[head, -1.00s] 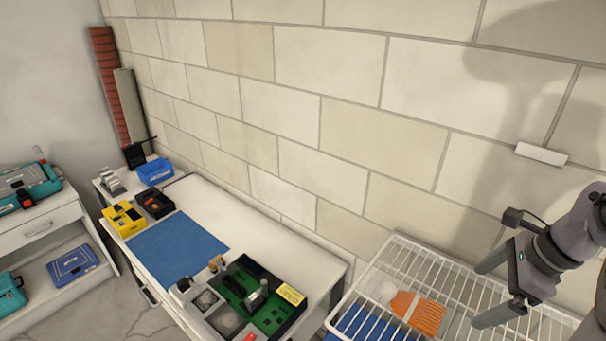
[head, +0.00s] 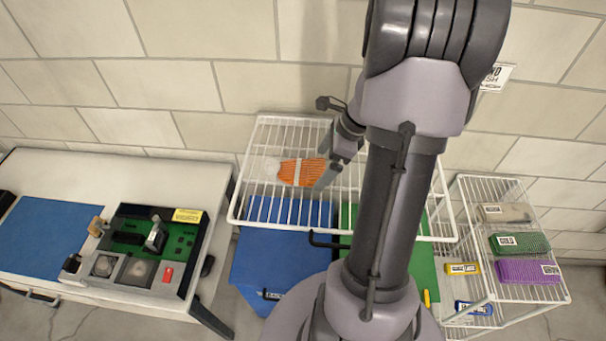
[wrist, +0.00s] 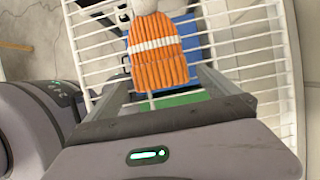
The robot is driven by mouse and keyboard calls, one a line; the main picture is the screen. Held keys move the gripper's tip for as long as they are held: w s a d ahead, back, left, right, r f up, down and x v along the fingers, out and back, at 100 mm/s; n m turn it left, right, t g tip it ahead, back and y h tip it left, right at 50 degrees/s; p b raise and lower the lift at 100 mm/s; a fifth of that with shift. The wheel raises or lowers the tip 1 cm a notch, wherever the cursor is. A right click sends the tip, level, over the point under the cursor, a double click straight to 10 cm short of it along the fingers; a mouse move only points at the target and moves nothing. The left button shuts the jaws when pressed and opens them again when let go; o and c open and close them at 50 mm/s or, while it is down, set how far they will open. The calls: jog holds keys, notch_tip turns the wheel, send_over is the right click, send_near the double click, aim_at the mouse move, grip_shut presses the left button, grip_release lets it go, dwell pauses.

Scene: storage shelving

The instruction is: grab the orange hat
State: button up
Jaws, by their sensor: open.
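The orange hat (head: 301,171), knitted with a white stripe and a pale pompom, lies on the top shelf of a white wire rack (head: 262,135). My gripper (head: 325,163) is open and empty, at the right side of the hat in the head view. In the wrist view the hat (wrist: 156,48) is ahead of the gripper (wrist: 168,88), with its lower edge close to the space between the fingers. I cannot tell whether a finger touches it. Its pompom is partly cut off at the top of the wrist view.
A blue bin (head: 275,260) and a green one (head: 424,272) stand below the wire shelf. A workbench (head: 120,180) with tools is at left. Another wire rack (head: 508,298) with coloured folded items is at right. My arm hides the shelf's right part.

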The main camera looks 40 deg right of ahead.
jog(key=shift+x, duration=1.1)
jog(key=shift+r, duration=0.1)
jog(key=shift+d, duration=0.1)
jog(key=c, duration=1.3)
